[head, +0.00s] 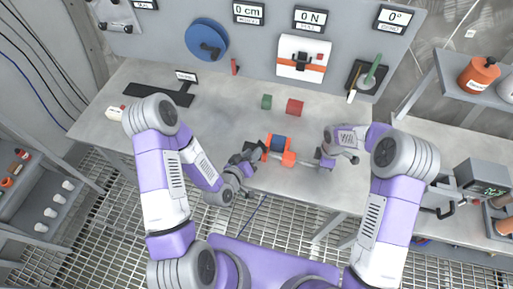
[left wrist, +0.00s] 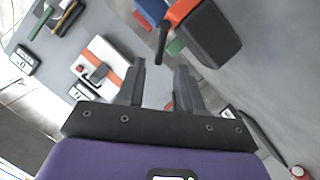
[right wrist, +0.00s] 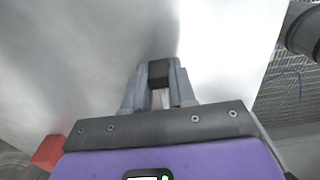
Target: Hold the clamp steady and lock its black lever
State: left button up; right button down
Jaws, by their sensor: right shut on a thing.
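The clamp (head: 279,149), orange with a blue middle, is at the front of the steel table in the head view. In the left wrist view its orange part (left wrist: 181,10) and a black lever (left wrist: 163,42) show at the top. My left gripper (head: 255,152) is just left of the clamp; its two fingers (left wrist: 160,80) stand apart with nothing between them. My right gripper (head: 304,162) is at the clamp's right side. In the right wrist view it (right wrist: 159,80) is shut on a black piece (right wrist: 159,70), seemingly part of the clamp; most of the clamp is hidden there.
A green block (head: 266,102) and a red block (head: 295,107) lie behind the clamp. A white box with an orange band (head: 302,57) and a blue disc (head: 206,39) are on the back panel. Grating floor lies below the front edge.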

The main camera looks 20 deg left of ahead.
pick_arm(q)
jog(key=shift+s+a+r, duration=0.1)
jog(key=shift+s+r, duration=0.05)
jog(key=shift+s, duration=0.2)
pick_arm(e)
jog(key=c, duration=0.8)
grip_release()
jog(key=shift+c, duration=0.2)
